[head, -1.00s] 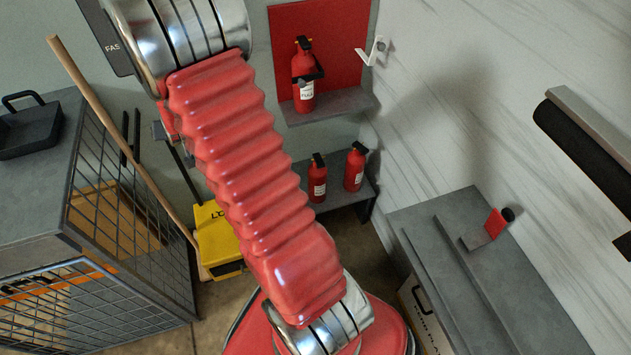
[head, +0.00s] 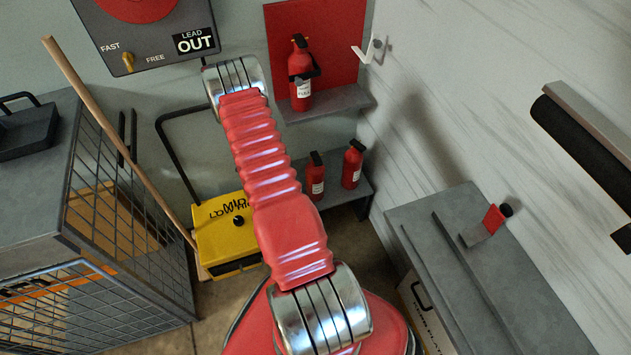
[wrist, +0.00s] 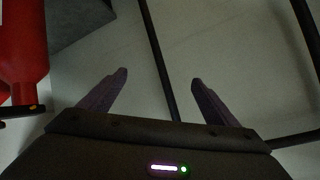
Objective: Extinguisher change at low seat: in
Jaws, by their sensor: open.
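One red extinguisher (head: 300,85) stands upright on the upper grey shelf (head: 345,101) against a red back panel (head: 335,40). Two more, a left one (head: 315,180) and a right one (head: 351,168), stand on the low grey shelf (head: 343,194) below. My gripper is hidden in the head view. In the wrist view my gripper (wrist: 158,76) is open, with nothing between its fingers. Part of a red extinguisher (wrist: 22,50) shows at that view's left edge, apart from the fingers; I cannot tell which one it is.
A yellow box (head: 222,238) with a dark bent handle (head: 180,158) stands left of the shelves. Dark bars (wrist: 158,60) cross the wrist view beyond my fingers. A wire cage, leaning broom handle (head: 110,135), white wall hook (head: 371,50) and grey bench (head: 500,270) surround the area.

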